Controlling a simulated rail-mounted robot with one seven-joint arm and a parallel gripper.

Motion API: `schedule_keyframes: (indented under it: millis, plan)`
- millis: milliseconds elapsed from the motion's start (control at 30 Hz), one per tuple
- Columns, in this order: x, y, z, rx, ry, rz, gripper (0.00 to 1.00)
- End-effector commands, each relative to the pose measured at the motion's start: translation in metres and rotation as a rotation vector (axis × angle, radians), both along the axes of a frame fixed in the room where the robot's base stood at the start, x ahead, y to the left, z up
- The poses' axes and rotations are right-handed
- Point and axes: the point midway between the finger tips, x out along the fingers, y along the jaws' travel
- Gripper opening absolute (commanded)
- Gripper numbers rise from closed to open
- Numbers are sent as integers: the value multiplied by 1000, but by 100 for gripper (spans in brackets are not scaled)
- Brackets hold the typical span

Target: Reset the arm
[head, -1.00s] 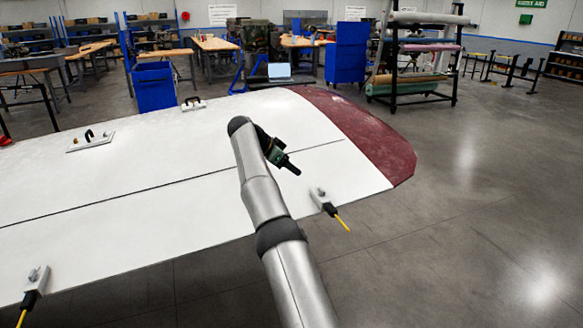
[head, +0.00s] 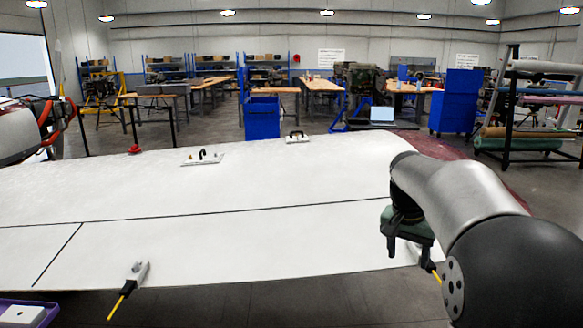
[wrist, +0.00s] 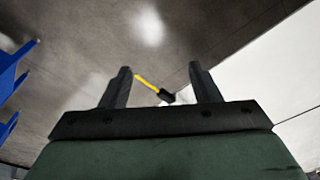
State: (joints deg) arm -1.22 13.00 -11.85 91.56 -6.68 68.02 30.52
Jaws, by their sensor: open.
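My arm is bent at the right of the head view, and my gripper (head: 424,262) hangs below its bend, fingers pointing down. It appears over the near right part of the white wing-like panel (head: 230,232). In the wrist view my gripper (wrist: 160,78) shows two dark fingers spread wide apart on a green body. Nothing is held between them. A black plug with a yellow lead (wrist: 150,84) shows beyond the fingers. In the head view the same kind of plug is partly hidden behind my gripper, with its yellow lead (head: 436,276) showing.
Another fitting with a yellow-leaded plug (head: 132,280) sits on the panel's near edge. Two handled plates (head: 201,158) (head: 297,138) lie along its far edge. A purple tray (head: 50,314) is at bottom left. A blue bin (head: 262,120) and a laptop (head: 382,115) stand beyond.

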Motion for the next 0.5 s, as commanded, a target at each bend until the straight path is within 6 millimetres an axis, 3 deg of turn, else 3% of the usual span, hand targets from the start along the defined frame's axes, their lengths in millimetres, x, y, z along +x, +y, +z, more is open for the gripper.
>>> schedule_keyframes:
  millis: [33, 300, 400, 500]
  plan:
    - [-35, 17, -9, 32, 7, 78, 56]
    - [-198, 87, -78, 105, 46, 484, 56]
    - [-239, 99, -102, 108, 55, 579, 56]
    - [-264, 105, -118, 106, 62, 636, 56]
